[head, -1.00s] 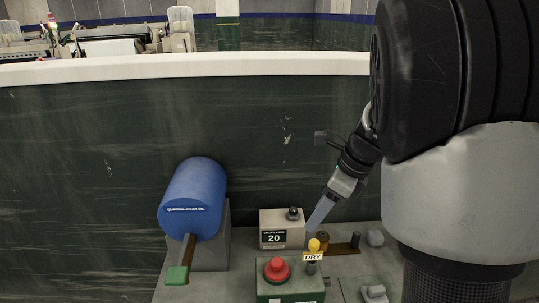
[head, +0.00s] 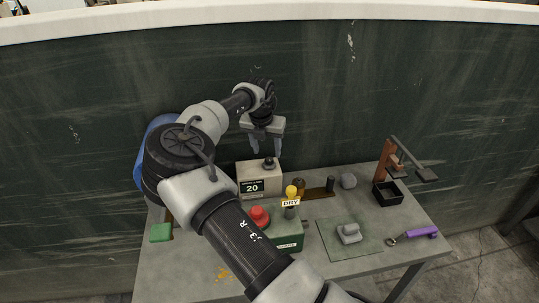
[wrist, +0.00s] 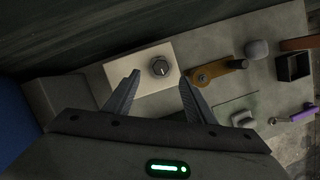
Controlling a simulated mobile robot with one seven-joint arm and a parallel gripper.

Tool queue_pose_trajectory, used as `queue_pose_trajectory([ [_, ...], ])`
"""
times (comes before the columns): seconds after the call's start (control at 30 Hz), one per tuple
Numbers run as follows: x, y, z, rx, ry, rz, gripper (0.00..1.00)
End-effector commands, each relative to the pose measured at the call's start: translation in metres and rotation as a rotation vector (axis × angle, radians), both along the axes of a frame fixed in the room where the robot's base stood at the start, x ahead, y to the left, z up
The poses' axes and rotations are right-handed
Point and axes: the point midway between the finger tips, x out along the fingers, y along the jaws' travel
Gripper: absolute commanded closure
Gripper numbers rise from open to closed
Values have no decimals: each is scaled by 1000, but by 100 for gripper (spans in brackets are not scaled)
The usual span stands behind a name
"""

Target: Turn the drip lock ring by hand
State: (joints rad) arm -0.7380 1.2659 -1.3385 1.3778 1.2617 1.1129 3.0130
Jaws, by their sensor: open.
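A beige box (head: 259,180) with a display reading 20 stands on the grey bench. A round dark knob with a collar (head: 268,163) sits on its top; I take this collar for the drip lock ring. In the wrist view the knob (wrist: 160,68) shows from above, with a lighter cap inside a dark rim. My gripper (head: 266,150) is open, pointing down just above the box. In the wrist view its fingertips (wrist: 159,76) lie on either side of the knob, with gaps on both sides. I cannot tell whether they reach down to its height.
A green box with a red button (head: 259,216) and a yellow-topped post with a DRY tag (head: 291,192) stand in front. A brown strip (head: 318,193), a black tray (head: 387,194) and a purple-handled tool (head: 420,233) lie to the right. My arm covers most of the blue cylinder (head: 158,130).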

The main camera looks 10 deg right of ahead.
Motion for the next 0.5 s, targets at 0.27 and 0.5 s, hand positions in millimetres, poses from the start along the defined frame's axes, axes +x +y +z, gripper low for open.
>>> queue_pose_trajectory([
  [0.27,8,-5,-32,-1,3,0,50],
  [0.5,15,-9,-57,-1,3,1,50],
])
